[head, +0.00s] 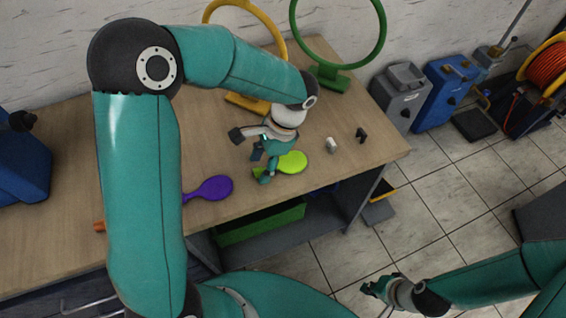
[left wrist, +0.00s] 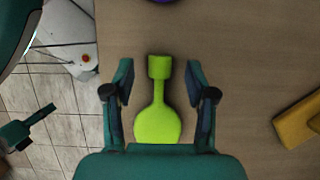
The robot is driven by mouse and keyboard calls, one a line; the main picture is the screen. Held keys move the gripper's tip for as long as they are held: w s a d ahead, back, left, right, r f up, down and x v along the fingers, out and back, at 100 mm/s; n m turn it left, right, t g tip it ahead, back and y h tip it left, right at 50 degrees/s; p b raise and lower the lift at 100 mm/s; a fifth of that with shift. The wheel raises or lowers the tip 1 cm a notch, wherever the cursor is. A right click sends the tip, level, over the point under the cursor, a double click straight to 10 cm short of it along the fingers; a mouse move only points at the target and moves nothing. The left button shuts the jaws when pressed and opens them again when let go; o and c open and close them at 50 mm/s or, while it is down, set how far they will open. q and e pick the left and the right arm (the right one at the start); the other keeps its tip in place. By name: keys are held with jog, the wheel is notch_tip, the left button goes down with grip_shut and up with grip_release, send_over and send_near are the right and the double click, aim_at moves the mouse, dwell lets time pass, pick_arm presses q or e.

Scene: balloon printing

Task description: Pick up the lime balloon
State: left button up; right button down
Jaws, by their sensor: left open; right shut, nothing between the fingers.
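The lime balloon (head: 293,162) lies on the wooden table near its front edge. In the left wrist view the balloon (left wrist: 155,122) has a round body, a narrow neck and a blocky end pointing up the picture. My left gripper (head: 260,165) is open just above it, partly hiding it in the head view. In the left wrist view the blocky end and neck lie between the spread fingers (left wrist: 159,78), with gaps on both sides. My right gripper (head: 374,289) is shut and empty, low over the tiled floor at the bottom right.
A purple balloon (head: 215,187) lies left of the lime one. A small white block (head: 331,145) and a black piece (head: 361,134) lie to the right. A yellow hoop stand (head: 247,103) and a green hoop stand (head: 328,78) stand at the back.

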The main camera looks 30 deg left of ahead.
pick_arm(q)
jog(key=shift+s+a+f, duration=0.2)
jog(key=shift+f, duration=0.45)
jog(key=c, duration=0.8)
jog(key=shift+r, duration=0.1)
